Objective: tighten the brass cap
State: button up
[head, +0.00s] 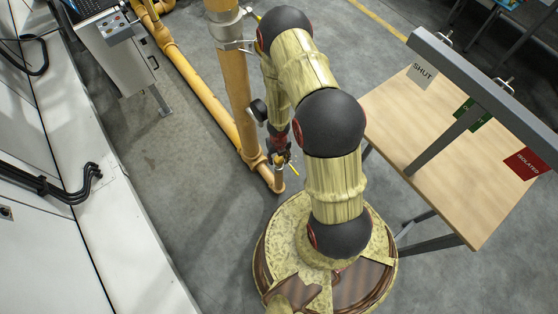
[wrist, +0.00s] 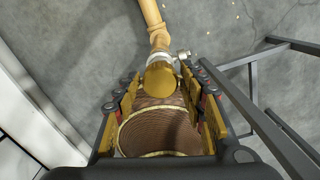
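The brass cap (wrist: 160,80) shows in the wrist view as a round golden face on the near end of a pipe fitting. My gripper (wrist: 162,90) has its fingers spread, with yellow pads to the left and right of the cap. A gap shows on both sides, and I see no clear contact. The depth between fingertips and cap is hard to judge. In the head view my gripper (head: 279,152) is low beside the upright yellow pipe (head: 234,85), near a short pipe stub (head: 279,182). The cap cannot be made out there.
A yellow floor pipe (head: 200,88) runs along the left of the upright pipe. A wooden table (head: 450,165) with tags marked SHUT and ISOLATED and a grey rail stands at right. White cabinets (head: 70,180) line the left. Grey floor between is clear.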

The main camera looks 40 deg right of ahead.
aim_at(279, 159)
jog(key=shift+o, duration=0.7)
notch_tip(279, 159, up, 4)
jog(key=p, duration=0.4)
jog(key=shift+r, duration=0.2)
jog(key=shift+d+r+p, duration=0.1)
jog(key=shift+r+p, duration=0.35)
jog(key=shift+p, duration=0.05)
jog(key=shift+w, duration=0.1)
jog(key=shift+w, duration=0.1)
jog(key=shift+w+r, duration=0.1)
jog(key=shift+r, duration=0.45)
notch_tip(279, 159, up, 6)
jog(key=s, duration=0.1)
jog(key=shift+r, duration=0.25)
